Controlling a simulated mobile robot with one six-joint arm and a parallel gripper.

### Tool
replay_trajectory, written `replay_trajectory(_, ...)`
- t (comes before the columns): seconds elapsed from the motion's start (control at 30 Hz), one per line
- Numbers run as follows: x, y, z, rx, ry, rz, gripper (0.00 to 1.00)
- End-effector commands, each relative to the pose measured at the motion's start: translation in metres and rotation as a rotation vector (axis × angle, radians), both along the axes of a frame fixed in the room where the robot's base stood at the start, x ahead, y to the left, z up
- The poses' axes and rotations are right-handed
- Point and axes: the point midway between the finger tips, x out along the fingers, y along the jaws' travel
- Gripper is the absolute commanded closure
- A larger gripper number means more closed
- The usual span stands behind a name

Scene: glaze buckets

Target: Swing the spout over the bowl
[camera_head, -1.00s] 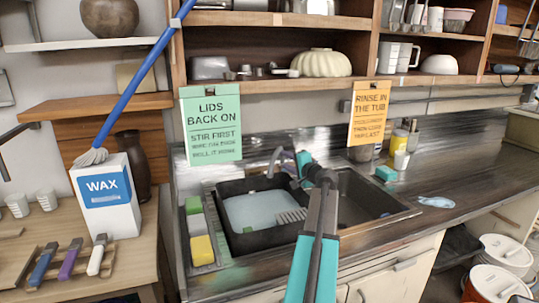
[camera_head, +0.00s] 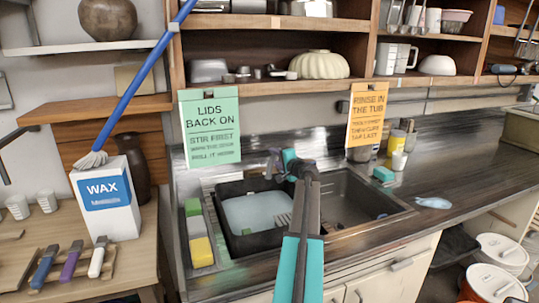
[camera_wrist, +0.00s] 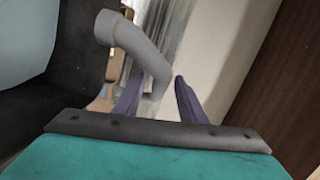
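The grey curved spout (camera_wrist: 143,52) shows in the wrist view, with one end between my gripper's two purple fingers (camera_wrist: 159,84). The fingers are apart, with a visible gap on the right; I cannot tell whether the left finger touches the spout. In the head view my gripper (camera_head: 274,160) is at the back of the sink, and the spout there is mostly hidden by it. A black tub (camera_head: 262,243) with pale blue liquid stands in the left part of the sink. The right sink bowl (camera_head: 350,205) looks empty and is partly covered by my arm.
Sponges (camera_head: 200,250) lie in a tray left of the tub. A green card (camera_head: 210,125) and an orange card (camera_head: 367,113) hang above the sink. A teal block (camera_head: 383,174) and cups (camera_head: 398,160) stand on the counter to the right.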

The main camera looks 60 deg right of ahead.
Motion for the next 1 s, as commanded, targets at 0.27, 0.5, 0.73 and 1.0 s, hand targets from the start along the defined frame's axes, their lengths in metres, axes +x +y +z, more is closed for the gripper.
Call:
replay_trajectory(0.27, 0.028, -0.015, -0.003, 0.002, -0.001, 0.001, 0.63)
replay_trajectory(0.5, 0.041, -0.021, -0.005, 0.0, -0.001, 0.001, 0.63)
replay_trajectory(0.73, 0.044, -0.022, -0.006, 0.0, -0.001, 0.001, 0.63)
replay_trajectory(1.0, 0.044, -0.021, -0.007, 0.0, 0.0, 0.001, 0.81)
